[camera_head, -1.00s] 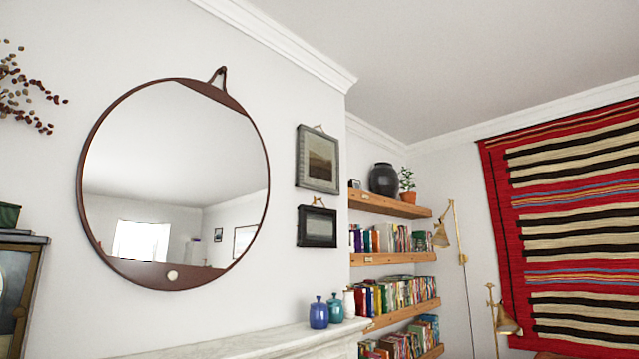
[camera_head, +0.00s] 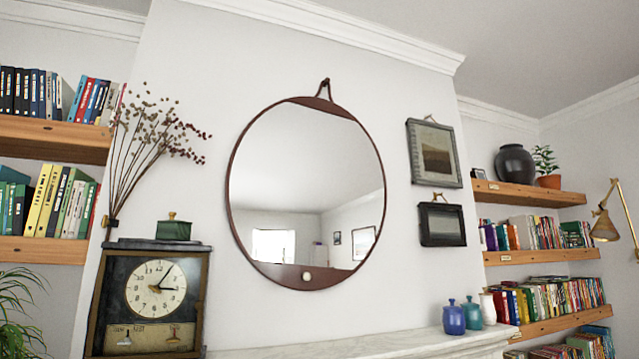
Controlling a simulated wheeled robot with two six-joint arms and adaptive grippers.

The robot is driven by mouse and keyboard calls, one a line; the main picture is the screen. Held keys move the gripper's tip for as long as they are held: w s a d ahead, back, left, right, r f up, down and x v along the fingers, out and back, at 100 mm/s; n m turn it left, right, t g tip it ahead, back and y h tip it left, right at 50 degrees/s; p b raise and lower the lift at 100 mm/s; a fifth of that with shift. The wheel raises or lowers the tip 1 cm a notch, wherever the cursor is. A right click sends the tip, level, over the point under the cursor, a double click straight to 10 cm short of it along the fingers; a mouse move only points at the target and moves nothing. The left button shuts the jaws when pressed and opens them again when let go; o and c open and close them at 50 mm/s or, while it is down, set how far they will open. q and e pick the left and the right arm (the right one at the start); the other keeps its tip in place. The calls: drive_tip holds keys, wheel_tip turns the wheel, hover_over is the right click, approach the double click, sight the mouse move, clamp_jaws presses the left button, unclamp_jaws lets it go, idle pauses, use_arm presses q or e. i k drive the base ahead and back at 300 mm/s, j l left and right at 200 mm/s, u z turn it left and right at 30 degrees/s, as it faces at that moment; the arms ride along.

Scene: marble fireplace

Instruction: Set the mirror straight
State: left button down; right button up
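The round mirror (camera_head: 308,200) hangs on the white chimney wall above the mantel, in the middle of the view. It has a thin brown rim, with a wider brown band at the top and another at the bottom. A brown strap loop (camera_head: 325,88) at its top meets a dark hook, a little right of the mirror's centre. A pale round knob (camera_head: 306,276) sits on the bottom band, slightly left of the loop. The glass reflects a window and pale walls. Neither of my grippers shows in the view.
A marble mantel (camera_head: 380,346) runs below the mirror. A dark clock (camera_head: 150,298) stands at left beneath dried stems (camera_head: 150,150). Blue and teal jars (camera_head: 454,318) stand at the mantel's right. Two framed pictures (camera_head: 434,153) hang right of the mirror. Bookshelves (camera_head: 540,255) flank both sides.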

sight(306, 188)
drive_tip(key=i+l+u, duration=0.1)
drive_tip(key=i+l, duration=0.2)
drive_tip(key=i+l+u, duration=0.1)
drive_tip(key=i+l, duration=0.2)
drive_tip(key=l, duration=0.15)
drive_tip(key=i+l+u, duration=0.1)
drive_tip(key=i+l, duration=0.15)
drive_tip(key=l, duration=0.15)
drive_tip(key=i+l+u, duration=0.1)
drive_tip(key=i+l, duration=0.2)
drive_tip(key=l, duration=0.15)
drive_tip(key=i+l+u, duration=0.1)
drive_tip(key=i+l, duration=0.15)
drive_tip(key=l, duration=0.2)
